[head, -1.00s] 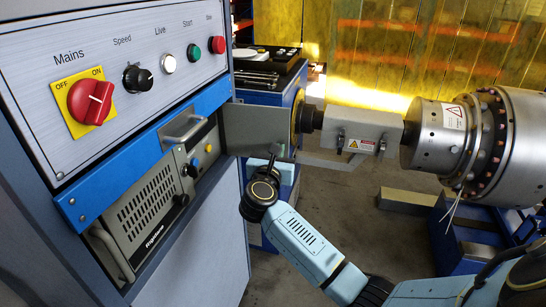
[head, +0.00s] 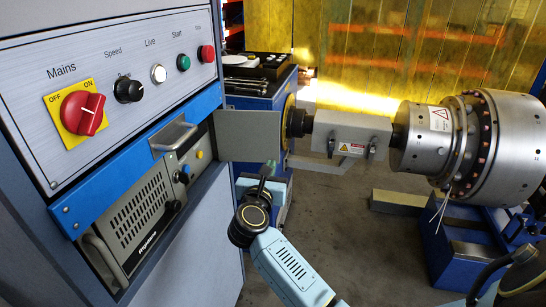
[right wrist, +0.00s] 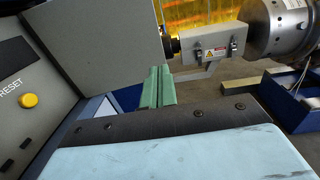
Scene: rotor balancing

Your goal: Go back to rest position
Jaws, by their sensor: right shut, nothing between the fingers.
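My right gripper (head: 269,167) is shut and empty. It points up and away, just below the grey plate (head: 248,136) beside the cabinet, and its arm comes up from the bottom of the head view. Its green fingers (right wrist: 156,88) lie together in the right wrist view, below and right of the same grey plate (right wrist: 95,40). I see a gap of floor and blue machine parts around it, but cannot tell its exact distance from the plate.
The control panel (head: 30,75) with its red mains knob (head: 83,112) fills the left. A grey drive-shaft box (head: 345,133) and a large metal rotor (head: 500,150) stand to the right. Bare floor (head: 350,240) lies below the shaft.

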